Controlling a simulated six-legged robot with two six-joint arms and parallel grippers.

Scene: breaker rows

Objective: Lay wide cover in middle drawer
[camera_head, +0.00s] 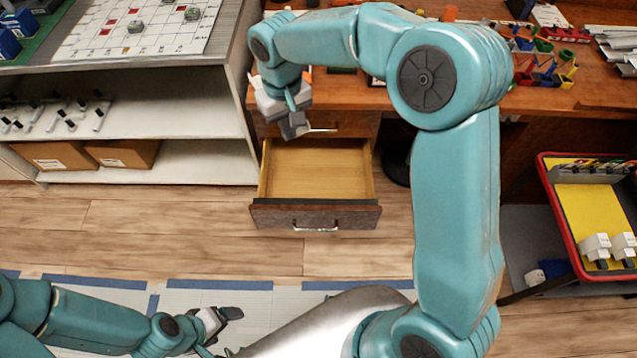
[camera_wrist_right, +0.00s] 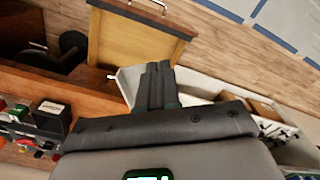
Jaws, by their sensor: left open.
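The open drawer (camera_head: 318,172) is pulled out below the wooden desk, and its visible floor is bare. It also shows in the right wrist view (camera_wrist_right: 135,45). My right gripper (camera_head: 295,127) is above the back left of the drawer, in front of the closed drawer over it. Its dark fingers are together in the right wrist view (camera_wrist_right: 157,85), with nothing visible between them. My left gripper (camera_head: 228,320) is open and empty, low over the floor at the bottom left. I cannot pick out a wide cover in either view.
A white shelf unit (camera_head: 200,101) with cardboard boxes stands left of the drawer. The desk top (camera_head: 480,75) holds small coloured bins at right. A red-rimmed tray (camera_head: 562,222) with white parts is at far right. The floor before the drawer is clear.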

